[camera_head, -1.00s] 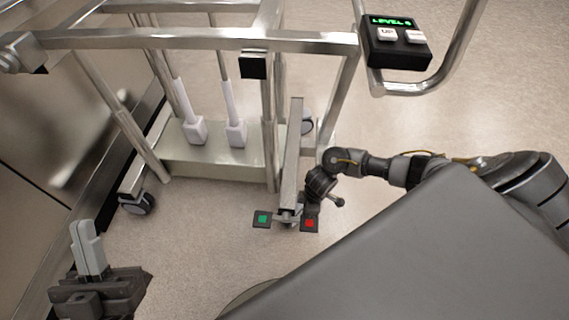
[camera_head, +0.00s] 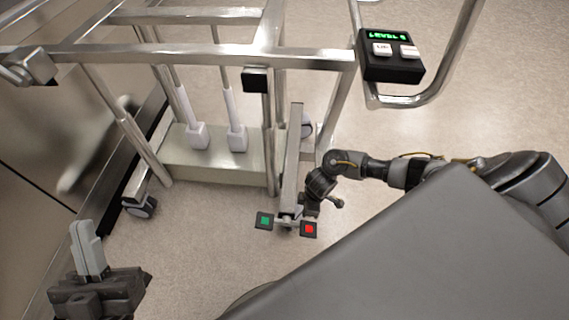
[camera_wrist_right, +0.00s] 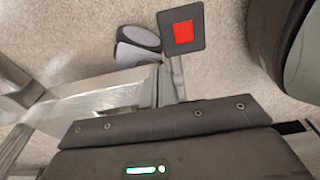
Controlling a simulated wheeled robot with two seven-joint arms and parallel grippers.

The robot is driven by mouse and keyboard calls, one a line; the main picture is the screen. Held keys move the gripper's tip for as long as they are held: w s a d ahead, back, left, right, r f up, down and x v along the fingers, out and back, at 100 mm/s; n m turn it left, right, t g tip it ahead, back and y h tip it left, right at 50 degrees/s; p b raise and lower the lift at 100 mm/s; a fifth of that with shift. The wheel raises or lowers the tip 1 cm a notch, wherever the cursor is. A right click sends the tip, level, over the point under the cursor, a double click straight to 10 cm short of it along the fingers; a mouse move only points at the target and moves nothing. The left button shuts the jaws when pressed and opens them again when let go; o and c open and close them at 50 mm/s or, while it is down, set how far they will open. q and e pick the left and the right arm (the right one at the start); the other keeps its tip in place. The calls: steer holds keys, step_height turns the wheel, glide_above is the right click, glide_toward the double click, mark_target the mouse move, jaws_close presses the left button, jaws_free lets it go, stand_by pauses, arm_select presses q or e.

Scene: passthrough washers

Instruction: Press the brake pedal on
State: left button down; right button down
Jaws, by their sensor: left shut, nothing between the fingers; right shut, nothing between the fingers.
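Two small pedals sit low at the near end of the metal cart frame, on either side of a bar. The left pedal is green (camera_head: 265,221). The right pedal is red (camera_head: 309,229); it also shows in the right wrist view (camera_wrist_right: 184,32), on a dark square plate. My right gripper (camera_head: 314,205) is shut and empty, just above and behind the red pedal in the head view. Its fingertips are hard to make out, and I cannot tell whether it touches the pedal. My left gripper (camera_head: 88,248) is shut and empty at lower left, well away from the pedals.
The cart's metal rails (camera_head: 200,55) fill the upper left, with a caster (camera_head: 141,206) below. A black control box (camera_head: 391,55) with two white buttons and a green display hangs at upper right. Open floor (camera_head: 210,240) lies in front of the cart.

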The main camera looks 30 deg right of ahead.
step_height(320, 180, up, 4)
steer(key=p, duration=0.4)
stand_by(0.6)
